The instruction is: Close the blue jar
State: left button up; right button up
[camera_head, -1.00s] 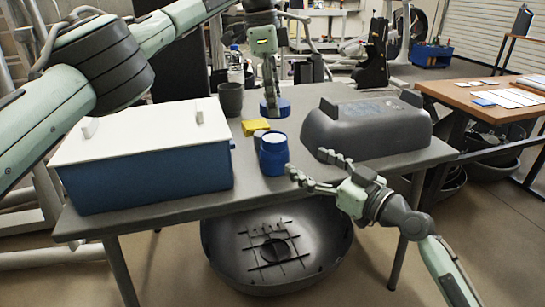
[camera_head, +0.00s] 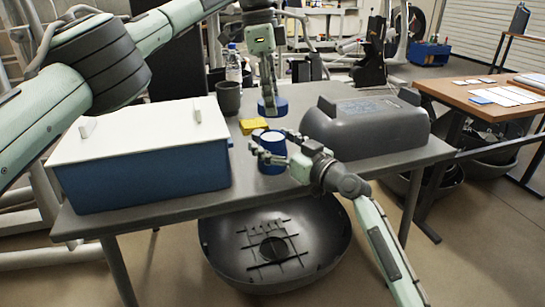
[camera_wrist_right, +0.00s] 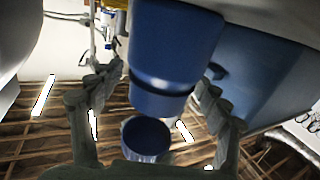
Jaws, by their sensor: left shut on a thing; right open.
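The blue jar (camera_head: 272,166) stands upright on the grey table near its front edge, with a pale top opening. My right gripper (camera_head: 268,146) is open, with its fingers spread around the upper jar. In the right wrist view the jar (camera_wrist_right: 175,45) lies between the two fingers; contact cannot be told. My left gripper (camera_head: 268,98) points down and is shut on a round blue lid (camera_head: 274,108), held behind and above the jar. A hollow round blue thing (camera_wrist_right: 146,138) in the right wrist view looks like this lid from below.
A blue box with white lid (camera_head: 140,170) fills the table's left. A dark grey casing (camera_head: 365,130) stands at right. A yellow block (camera_head: 252,126) lies just behind the jar, with a grey cup (camera_head: 229,98) and bottle (camera_head: 234,66) farther back.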

jog(key=shift+c, duration=0.4)
grip_shut()
pick_arm(q)
send_over(275, 137)
jog(key=shift+a+f, duration=0.25)
jog(key=shift+f, duration=1)
jog(key=shift+a+f, duration=0.2)
jog(key=shift+f, duration=1)
